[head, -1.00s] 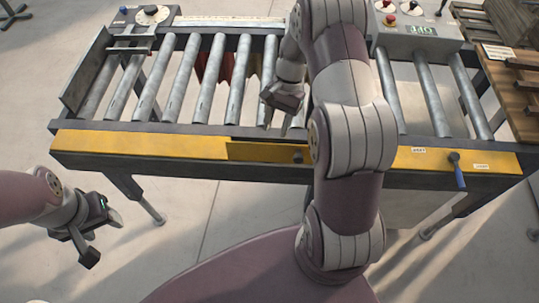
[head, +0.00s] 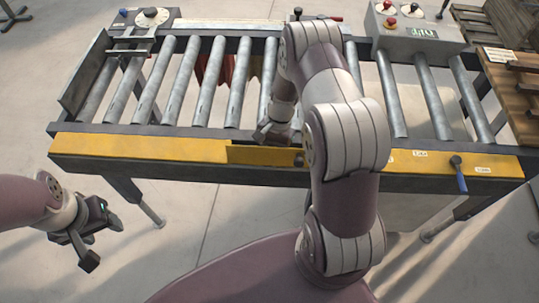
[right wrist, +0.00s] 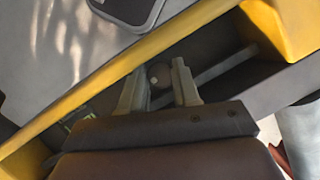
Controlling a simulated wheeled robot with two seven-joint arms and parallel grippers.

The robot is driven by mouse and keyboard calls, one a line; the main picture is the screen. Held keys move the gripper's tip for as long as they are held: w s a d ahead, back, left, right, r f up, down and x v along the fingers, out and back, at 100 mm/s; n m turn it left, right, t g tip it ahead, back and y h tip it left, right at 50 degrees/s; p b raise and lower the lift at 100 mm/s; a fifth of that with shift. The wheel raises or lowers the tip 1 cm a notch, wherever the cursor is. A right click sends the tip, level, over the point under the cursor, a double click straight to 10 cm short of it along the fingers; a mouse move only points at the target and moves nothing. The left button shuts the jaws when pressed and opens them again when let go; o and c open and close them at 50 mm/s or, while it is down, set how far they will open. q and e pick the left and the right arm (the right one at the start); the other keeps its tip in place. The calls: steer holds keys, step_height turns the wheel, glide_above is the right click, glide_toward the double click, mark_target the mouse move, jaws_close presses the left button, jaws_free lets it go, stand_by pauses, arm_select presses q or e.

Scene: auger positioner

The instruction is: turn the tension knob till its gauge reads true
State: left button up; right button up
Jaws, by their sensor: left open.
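In the right wrist view a dark round knob (right wrist: 159,75) sits in a recess between yellow rail parts; I take it for the tension knob. The fingers of my right gripper (right wrist: 160,88) stand apart, one on each side of it. I cannot tell whether they touch it. In the head view my right gripper (head: 272,132) is at the front of the rollers, partly hidden by my arm. A small dark knob (head: 299,159) shows on the front rail. My left gripper (head: 88,240) is open and empty, left of the conveyor's front. No gauge is clearly readable.
The roller conveyor has a yellow front rail (head: 150,147). A box with a dial (head: 150,15) is back left. A blue-handled lever (head: 459,175) hangs at the front right. Open floor lies in front.

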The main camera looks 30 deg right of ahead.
steer(key=shift+m+t, duration=0.3)
steer(key=shift+m, duration=0.5)
steer(key=o, duration=0.8)
steer(key=shift+c, duration=0.2)
